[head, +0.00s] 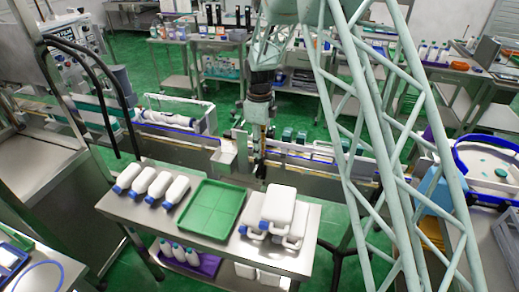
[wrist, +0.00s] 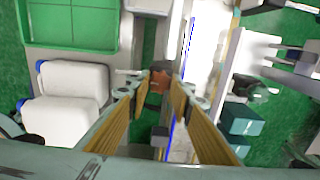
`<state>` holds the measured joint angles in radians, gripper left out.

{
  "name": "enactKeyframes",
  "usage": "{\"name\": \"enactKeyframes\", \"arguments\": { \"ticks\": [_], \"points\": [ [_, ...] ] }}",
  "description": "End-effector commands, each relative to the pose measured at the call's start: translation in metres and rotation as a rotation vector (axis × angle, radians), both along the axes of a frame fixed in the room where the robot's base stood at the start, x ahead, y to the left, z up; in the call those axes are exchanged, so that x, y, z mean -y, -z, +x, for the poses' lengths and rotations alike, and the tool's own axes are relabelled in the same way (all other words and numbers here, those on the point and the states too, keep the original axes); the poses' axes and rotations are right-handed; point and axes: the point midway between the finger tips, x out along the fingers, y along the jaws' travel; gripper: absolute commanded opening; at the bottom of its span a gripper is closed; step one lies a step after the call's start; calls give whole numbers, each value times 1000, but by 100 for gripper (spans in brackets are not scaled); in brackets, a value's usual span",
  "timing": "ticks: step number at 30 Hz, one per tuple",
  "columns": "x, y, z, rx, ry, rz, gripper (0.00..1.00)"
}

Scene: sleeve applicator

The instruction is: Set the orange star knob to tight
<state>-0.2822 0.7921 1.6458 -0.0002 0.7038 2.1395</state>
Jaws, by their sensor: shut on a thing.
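The orange star knob (wrist: 158,82) shows in the wrist view between the tips of my gripper (wrist: 161,97). The two yellow-ribbed fingers lie on either side of it, shut on it, and cover parts of its outline. Any tight or loose marking is too small or hidden to read. In the head view my gripper (head: 258,160) points down at the conveyor line, behind the steel table. The knob cannot be made out there.
A steel table (head: 215,240) in front carries a green tray (head: 212,208), several white bottles with blue caps and larger white jugs (head: 277,211). The conveyor (head: 180,147) runs across behind it. Teal blocks (wrist: 240,119) stand right of my fingers in the wrist view.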

Motion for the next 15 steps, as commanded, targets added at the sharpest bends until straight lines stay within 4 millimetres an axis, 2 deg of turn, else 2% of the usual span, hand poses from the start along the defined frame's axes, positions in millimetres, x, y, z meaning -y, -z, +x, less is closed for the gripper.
{"name": "enactKeyframes", "arguments": {
  "ticks": [9,10,15],
  "points": [
    [0,0,0,0,2,0,10],
    [0,0,0,0,2,0,21],
    [0,0,0,0,1,0,34]
  ]
}}
